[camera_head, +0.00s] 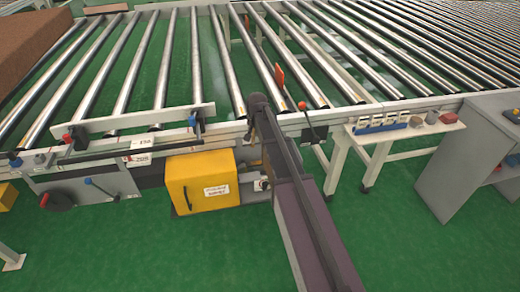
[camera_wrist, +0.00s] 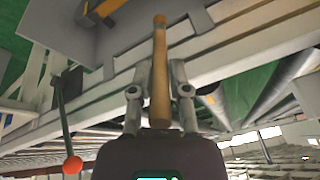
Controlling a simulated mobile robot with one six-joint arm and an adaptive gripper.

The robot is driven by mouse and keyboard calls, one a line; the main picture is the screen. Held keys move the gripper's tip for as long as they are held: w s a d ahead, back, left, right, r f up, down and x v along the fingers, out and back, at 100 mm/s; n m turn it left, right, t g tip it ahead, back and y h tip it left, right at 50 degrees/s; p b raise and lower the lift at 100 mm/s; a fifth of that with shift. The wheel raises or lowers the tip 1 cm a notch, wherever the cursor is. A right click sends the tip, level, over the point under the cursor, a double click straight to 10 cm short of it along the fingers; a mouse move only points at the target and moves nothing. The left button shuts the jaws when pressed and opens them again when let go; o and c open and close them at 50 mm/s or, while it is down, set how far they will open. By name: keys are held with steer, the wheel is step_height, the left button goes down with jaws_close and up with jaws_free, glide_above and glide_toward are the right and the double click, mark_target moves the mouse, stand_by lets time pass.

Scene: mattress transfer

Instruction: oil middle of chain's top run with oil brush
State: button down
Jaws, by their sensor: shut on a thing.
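In the wrist view, my gripper (camera_wrist: 160,72) is shut on a pale wooden handle, which I take to be the oil brush (camera_wrist: 160,50). The handle lies between the two grey fingers and points away from the palm. Its bristles cannot be made out. In the head view, my arm covers most of the gripper by the conveyor's front rail, right of the yellow box (camera_head: 203,182). I cannot make out the chain or its top run in either view.
The roller conveyor (camera_head: 190,112) fills the back. A red-knobbed lever (camera_head: 303,106) rises right of my arm; a red knob (camera_wrist: 72,165) shows in the wrist view. A white side table (camera_head: 378,137) holds small items beside a grey cabinet (camera_head: 478,150). Green floor is clear in front.

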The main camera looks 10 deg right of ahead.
steer(key=shift+f, duration=0.1)
steer(key=shift+b+x, duration=0.85)
steer(key=shift+b, duration=0.05)
steer(key=shift+s, duration=0.1)
steer(key=shift+r+p, duration=0.45)
steer(key=shift+f, duration=0.1)
